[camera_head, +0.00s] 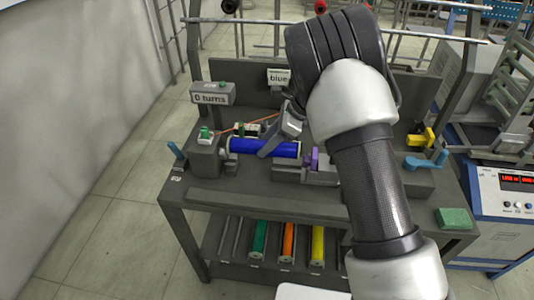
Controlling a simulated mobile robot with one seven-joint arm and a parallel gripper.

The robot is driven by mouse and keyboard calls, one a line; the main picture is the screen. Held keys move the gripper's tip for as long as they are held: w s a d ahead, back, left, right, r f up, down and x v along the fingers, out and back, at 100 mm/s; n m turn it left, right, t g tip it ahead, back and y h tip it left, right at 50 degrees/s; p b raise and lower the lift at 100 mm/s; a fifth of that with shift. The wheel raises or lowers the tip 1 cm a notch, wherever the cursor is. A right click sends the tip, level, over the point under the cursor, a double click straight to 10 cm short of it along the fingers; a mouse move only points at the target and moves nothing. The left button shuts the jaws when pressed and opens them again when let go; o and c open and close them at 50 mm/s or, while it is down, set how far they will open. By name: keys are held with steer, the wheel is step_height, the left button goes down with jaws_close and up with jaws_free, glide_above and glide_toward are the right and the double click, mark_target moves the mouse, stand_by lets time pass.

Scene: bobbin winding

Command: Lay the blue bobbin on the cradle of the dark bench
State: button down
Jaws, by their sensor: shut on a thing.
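The blue bobbin (250,146) lies level, left to right, above the top of the dark bench (240,194). My gripper (272,146) reaches it from above and behind my arm, with its jaws closed around the bobbin right of its middle. The bobbin's left end is beside a grey block with a green part (205,134) on it. Its right end is near a low grey block (290,172) with a purple piece (315,157). The cradle under the bobbin is hidden or not clearly made out. I cannot tell whether the bobbin touches it.
A sign reading "0 turns" (212,94) and one reading "blue" (278,77) stand at the back. Green, orange and yellow bobbins (288,242) lie on the lower shelf. Light blue levers (427,161) and a green pad (454,218) are on the right. My arm covers the bench's right middle.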

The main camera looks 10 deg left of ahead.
step_height(320, 180, down, 4)
steer(key=shift+f, duration=0.15)
steer(key=c, duration=1)
jaws_free()
steer(key=shift+c, duration=0.2)
steer(key=v, duration=1.2)
steer(key=shift+p, duration=0.3)
steer(key=shift+d+r, duration=0.2)
steer(key=shift+r, duration=0.2)
steer(key=s+d+r+n+t+h, duration=0.1)
steer(key=s+d+r+n+t, duration=0.1)
steer(key=s+d+r+n, duration=0.55)
steer(key=s+d+r+n+t+h, duration=0.1)
steer(key=s+d+r+n+h, duration=0.3)
steer(key=s+r, duration=0.65)
steer(key=s+d+n+t+h, duration=0.1)
steer(key=s+d+n+t, duration=0.2)
steer(key=s+d+n, duration=0.2)
steer(key=s+d, duration=0.3)
steer(key=s, duration=0.3)
steer(key=shift+d+f+n+h, duration=0.3)
steer(key=shift+d+f+n, duration=0.05)
steer(key=shift+f, duration=0.05)
